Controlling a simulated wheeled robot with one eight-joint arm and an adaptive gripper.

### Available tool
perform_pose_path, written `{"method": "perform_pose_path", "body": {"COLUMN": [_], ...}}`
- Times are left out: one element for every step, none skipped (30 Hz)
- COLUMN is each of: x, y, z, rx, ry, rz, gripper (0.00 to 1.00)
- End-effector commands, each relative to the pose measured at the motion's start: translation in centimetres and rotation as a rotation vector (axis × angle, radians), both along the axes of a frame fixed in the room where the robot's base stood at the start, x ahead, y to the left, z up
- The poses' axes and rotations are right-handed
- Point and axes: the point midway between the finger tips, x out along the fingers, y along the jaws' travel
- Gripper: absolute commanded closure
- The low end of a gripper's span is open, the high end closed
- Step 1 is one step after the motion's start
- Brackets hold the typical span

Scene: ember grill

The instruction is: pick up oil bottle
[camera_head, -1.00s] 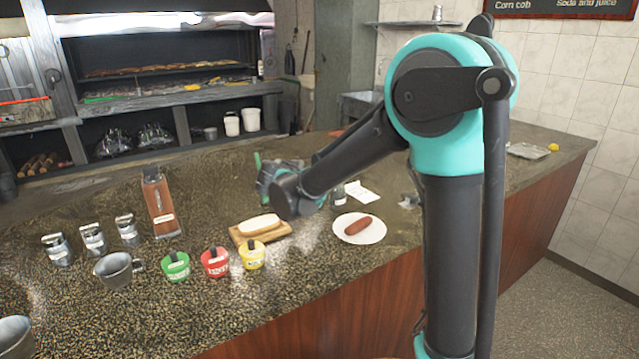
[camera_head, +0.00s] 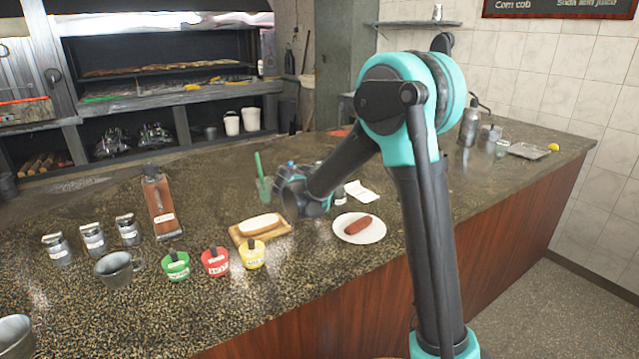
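I cannot tell for sure which thing is the oil bottle. A tall grey metallic bottle (camera_head: 470,124) stands upright at the right rear of the counter, just right of my arm's elbow. A small blue-topped thing (camera_head: 291,163) shows behind my wrist, mostly hidden. My gripper (camera_head: 285,182) is low over the middle of the counter, left of the metallic bottle and well apart from it. My wrist covers its fingers, so their opening is hidden.
A green cup with a green stick (camera_head: 263,188) stands close left of my gripper. A bun on a wooden board (camera_head: 240,238) and a sausage on a white plate (camera_head: 377,236) lie in front. Green, red and yellow sauce tubs (camera_head: 215,262) and shakers (camera_head: 93,239) stand left.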

Motion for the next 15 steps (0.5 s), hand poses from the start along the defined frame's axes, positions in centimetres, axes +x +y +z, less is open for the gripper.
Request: {"method": "perform_pose_path", "body": {"x": [-0.01,-0.02,-0.01,-0.01,-0.02,-0.02,-0.02,-0.02,-0.02,-0.02,-0.02,-0.02,-0.02,-0.02,-0.02], "y": [0.0,0.01,0.01,0.0,0.02,0.02,0.02,0.02,0.02,0.02,0.02,0.02,0.02,0.02,0.02], "z": [0.0,0.01,0.02,0.02,0.02,0.02,0.02,0.02,0.02,0.02,0.02,0.03,0.03,0.05,0.05], "rx": [0.0,0.0,0.0,0.0,0.0,0.0,0.0,0.0,0.0,0.0,0.0,0.0,0.0,0.0,0.0], "ry": [0.0,0.0,0.0,0.0,0.0,0.0,0.0,0.0,0.0,0.0,0.0,0.0,0.0,0.0,0.0], "rz": [0.0,0.0,0.0,0.0,0.0,0.0,0.0,0.0,0.0,0.0,0.0,0.0,0.0,0.0,0.0], "gripper": [0.46,0.47,0.52,0.56,0.59,0.64,0.68,0.72,0.77,0.8,0.84,0.89,0.93,0.94,0.94]}}
